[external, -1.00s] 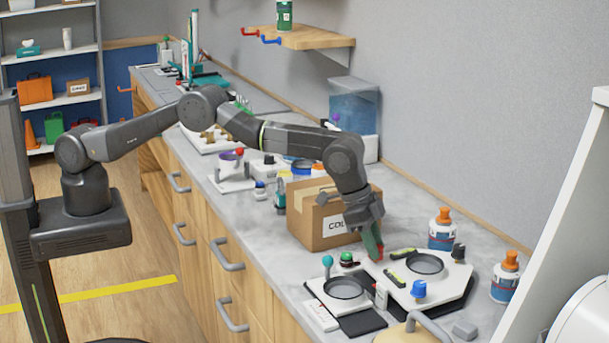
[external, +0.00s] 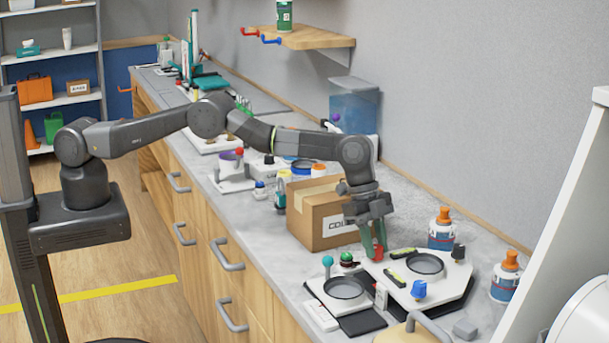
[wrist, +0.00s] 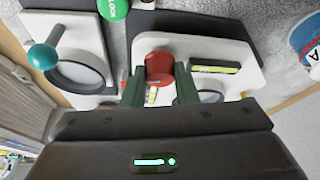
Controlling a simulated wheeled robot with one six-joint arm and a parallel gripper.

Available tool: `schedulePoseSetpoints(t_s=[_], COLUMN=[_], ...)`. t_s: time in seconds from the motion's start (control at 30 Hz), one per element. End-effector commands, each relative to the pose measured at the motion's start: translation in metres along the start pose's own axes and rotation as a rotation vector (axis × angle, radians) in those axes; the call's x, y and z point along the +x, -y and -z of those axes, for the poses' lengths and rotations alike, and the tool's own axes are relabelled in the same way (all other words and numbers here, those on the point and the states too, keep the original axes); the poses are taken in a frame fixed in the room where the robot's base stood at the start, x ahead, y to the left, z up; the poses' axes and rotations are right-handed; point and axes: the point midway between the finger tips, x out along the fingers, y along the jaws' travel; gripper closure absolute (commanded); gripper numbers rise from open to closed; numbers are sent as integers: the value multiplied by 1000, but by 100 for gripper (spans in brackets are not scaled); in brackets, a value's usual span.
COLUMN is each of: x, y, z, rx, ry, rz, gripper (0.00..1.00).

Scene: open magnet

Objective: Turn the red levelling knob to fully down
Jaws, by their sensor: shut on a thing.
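The plate also carries a blue knob (external: 419,290), a black knob (external: 458,252), a round dark ring and yellow-green bubble levels (wrist: 215,68).
A cardboard box (external: 325,215) stands close behind my gripper. Orange-capped bottles (external: 441,230) stand to the right, near the wall.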

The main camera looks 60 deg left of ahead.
Motion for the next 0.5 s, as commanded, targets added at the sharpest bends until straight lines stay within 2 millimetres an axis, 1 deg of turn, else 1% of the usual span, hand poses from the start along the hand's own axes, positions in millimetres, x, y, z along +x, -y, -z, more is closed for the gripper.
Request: schedulePoseSetpoints(t_s=[0.47, 0.5], x=[-1, -1], y=[0, 0], z=[1, 1], rx=[14, 14], ry=[-2, -2], rz=[-5, -5], gripper=[96, 66])
